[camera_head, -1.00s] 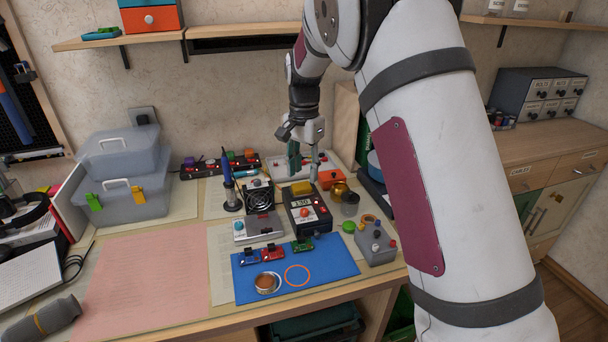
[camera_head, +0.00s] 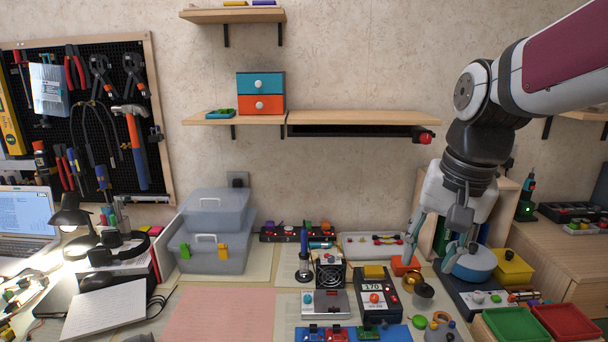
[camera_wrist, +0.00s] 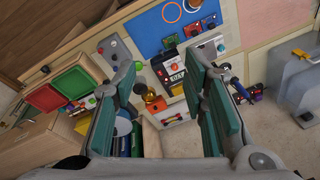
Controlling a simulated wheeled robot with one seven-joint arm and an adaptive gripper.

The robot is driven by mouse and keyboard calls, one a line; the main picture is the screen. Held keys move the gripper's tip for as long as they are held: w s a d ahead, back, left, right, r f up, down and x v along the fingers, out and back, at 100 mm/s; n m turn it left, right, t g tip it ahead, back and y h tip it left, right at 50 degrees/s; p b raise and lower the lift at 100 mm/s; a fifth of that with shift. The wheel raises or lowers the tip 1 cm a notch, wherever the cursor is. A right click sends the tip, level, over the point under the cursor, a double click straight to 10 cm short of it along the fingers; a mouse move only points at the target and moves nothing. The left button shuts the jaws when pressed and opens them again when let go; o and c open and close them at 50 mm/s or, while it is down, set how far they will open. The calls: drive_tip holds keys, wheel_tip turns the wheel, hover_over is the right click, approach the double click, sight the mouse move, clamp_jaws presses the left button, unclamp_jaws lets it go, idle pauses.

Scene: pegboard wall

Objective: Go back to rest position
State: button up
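My gripper (camera_head: 428,256) hangs at the right side of the head view, fingers pointing down above the back of the workbench. Its two teal-padded fingers stand wide apart in the wrist view (camera_wrist: 170,95), with nothing between the pads. A blue round object (camera_head: 474,264) shows just behind and beside the right finger. An orange block (camera_head: 404,265) lies near the left finger tip; whether they touch I cannot tell.
A meter (camera_head: 376,298), a fan unit (camera_head: 330,272) and a blue mat (camera_head: 395,333) occupy the bench. Grey storage boxes (camera_head: 215,247) stand left. A shelf (camera_head: 362,118) juts from the wall. Green (camera_head: 515,325) and red (camera_head: 566,321) trays sit right.

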drive_tip(key=s+n+t+p, duration=0.2)
drive_tip(key=s+n, duration=0.3)
drive_tip(key=s, duration=1.4)
drive_tip(key=shift+r+h+p, duration=0.4)
drive_tip(key=shift+p, duration=0.15)
